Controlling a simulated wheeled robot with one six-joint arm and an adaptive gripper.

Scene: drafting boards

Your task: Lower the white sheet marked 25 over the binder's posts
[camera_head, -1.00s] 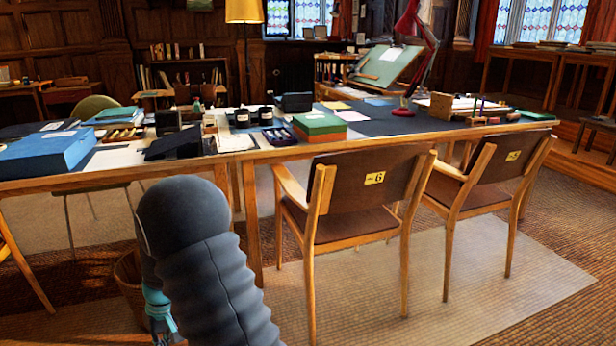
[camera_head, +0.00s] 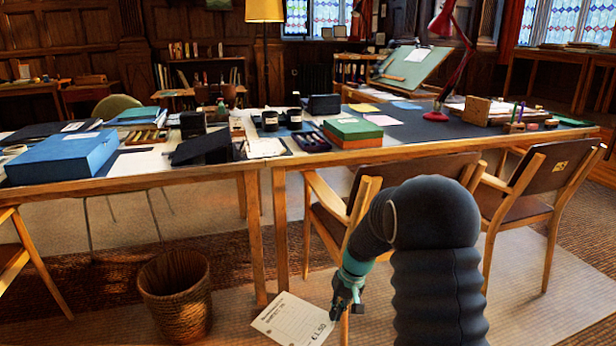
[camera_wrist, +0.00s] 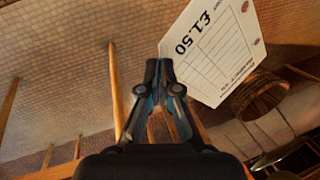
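My gripper (camera_head: 345,300) is low in front of the desks, its fingers closed at one edge of a white card (camera_head: 290,322). The card is printed with ruled lines and reads £1.50; I see no 25 on it. In the wrist view the fingertips (camera_wrist: 160,66) meet at the edge of the card (camera_wrist: 213,52), which has cut corners and a small hole near one end. The card hangs clear of the desks. I cannot make out a binder with posts.
Wooden desks (camera_head: 135,183) hold a blue box (camera_head: 62,158), a green box (camera_head: 352,130), dark jars and papers. A wicker basket (camera_head: 174,300) stands on the floor to the left. Chairs stand at the desks on the right, one (camera_head: 540,165) partly beyond my arm.

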